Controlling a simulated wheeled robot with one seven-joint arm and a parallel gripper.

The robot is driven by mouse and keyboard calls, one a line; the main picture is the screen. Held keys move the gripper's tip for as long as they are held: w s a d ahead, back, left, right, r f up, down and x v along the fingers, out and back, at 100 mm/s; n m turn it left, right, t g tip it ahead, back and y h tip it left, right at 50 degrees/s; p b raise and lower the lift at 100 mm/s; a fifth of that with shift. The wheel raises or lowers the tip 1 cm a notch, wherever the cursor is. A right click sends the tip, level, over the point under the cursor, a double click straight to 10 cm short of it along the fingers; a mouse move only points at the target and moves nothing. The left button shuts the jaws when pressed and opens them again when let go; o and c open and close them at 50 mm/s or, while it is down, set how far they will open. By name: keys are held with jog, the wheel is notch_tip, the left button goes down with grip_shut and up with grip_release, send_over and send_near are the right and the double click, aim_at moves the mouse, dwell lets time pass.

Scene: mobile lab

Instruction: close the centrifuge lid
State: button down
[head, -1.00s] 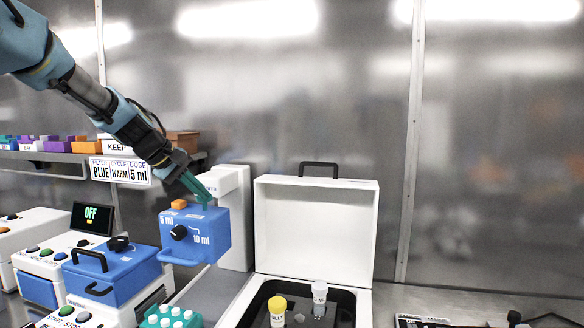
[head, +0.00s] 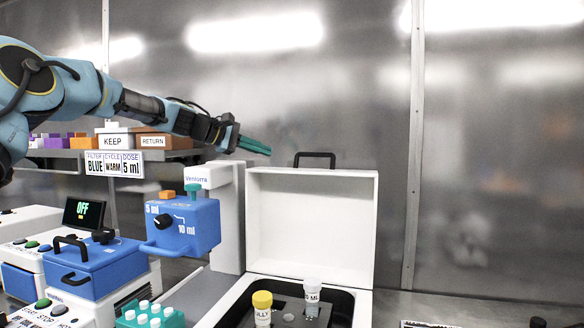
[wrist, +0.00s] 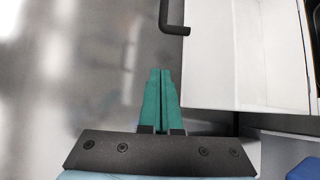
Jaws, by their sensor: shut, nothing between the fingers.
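The centrifuge lid (head: 312,225) is white and stands open, upright at the back of the box-shaped centrifuge. A black handle (head: 315,156) sits on its top edge. The handle's end (wrist: 176,29) also shows at the top of the wrist view, beside the white lid (wrist: 235,55). The open base (head: 235,301) holds a yellow-capped tube (head: 262,308) and a white-capped tube (head: 311,296). My gripper (head: 268,151) is shut and empty, up and left of the lid, a short way from the handle. Its green fingers (wrist: 163,75) lie together in the wrist view.
A blue dispenser (head: 183,226) with a white column stands left of the centrifuge. A teal tube rack (head: 150,316) is in front.

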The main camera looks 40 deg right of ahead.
jog(key=p+x, duration=0.4)
jog(key=x, duration=0.6)
jog(key=s+a, duration=0.1)
jog(key=s+a+r, duration=0.1)
jog(key=shift+s+a+r+p, duration=0.25)
jog(key=shift+s+r+p, duration=0.05)
jog(key=shift+r, duration=0.05)
